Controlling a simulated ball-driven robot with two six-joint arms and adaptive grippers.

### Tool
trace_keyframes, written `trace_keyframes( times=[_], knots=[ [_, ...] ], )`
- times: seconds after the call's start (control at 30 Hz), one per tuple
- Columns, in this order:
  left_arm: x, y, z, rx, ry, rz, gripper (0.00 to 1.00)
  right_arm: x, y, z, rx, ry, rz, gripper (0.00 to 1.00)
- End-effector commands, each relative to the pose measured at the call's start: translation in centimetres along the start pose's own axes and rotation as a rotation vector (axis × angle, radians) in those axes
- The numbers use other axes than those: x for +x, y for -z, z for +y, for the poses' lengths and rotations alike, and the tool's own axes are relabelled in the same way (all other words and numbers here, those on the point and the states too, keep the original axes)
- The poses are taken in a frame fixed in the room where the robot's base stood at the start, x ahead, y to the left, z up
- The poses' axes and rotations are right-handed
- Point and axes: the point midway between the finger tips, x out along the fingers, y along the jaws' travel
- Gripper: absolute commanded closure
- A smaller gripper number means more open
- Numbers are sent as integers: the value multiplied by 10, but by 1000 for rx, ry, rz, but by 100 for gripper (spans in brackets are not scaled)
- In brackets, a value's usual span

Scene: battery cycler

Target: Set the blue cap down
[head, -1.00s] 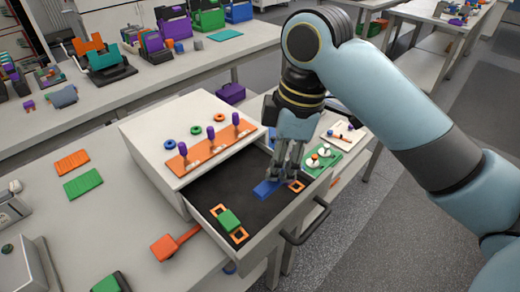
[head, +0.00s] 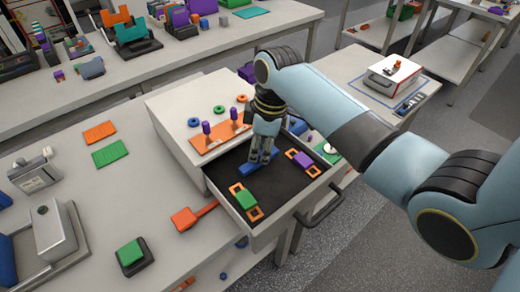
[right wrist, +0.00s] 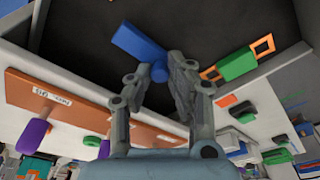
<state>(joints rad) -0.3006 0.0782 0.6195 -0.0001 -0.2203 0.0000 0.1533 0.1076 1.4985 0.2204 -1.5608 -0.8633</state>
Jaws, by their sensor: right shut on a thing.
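The blue cap (head: 258,169) is a flat blue block low over the dark floor of the open drawer (head: 285,206); I cannot tell if it touches the floor. In the right wrist view the cap (right wrist: 138,42) has a round blue knob between the fingertips. My right gripper (head: 262,157) points down into the drawer and is shut on this knob; its fingers (right wrist: 160,80) hide part of it. My left gripper is out of view.
In the drawer a green block (head: 246,200) and a purple block (head: 302,160) sit in orange frames.

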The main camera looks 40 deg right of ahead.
Motion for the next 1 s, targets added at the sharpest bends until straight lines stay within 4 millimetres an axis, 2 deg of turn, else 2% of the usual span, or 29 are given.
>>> trace_keyframes(
  times=[0.1, 0.43, 0.47, 0.63, 0.87, 1.0],
  knots=[
    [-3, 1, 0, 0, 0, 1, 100, 9, -1, 0, 1, -1, 1, 100],
    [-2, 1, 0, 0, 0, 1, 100, 13, -2, 0, 1, -1, 1, 100],
    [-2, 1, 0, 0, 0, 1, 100, 13, -2, 0, 0, -1, 1, 81],
    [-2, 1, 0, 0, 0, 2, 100, 13, -2, 0, 0, -1, 1, 59],
    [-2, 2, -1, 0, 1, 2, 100, 12, -2, 0, 0, -1, 1, 59],
    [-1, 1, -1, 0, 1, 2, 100, 5, -1, 1, 0, -4, 3, 59]
  ],
)
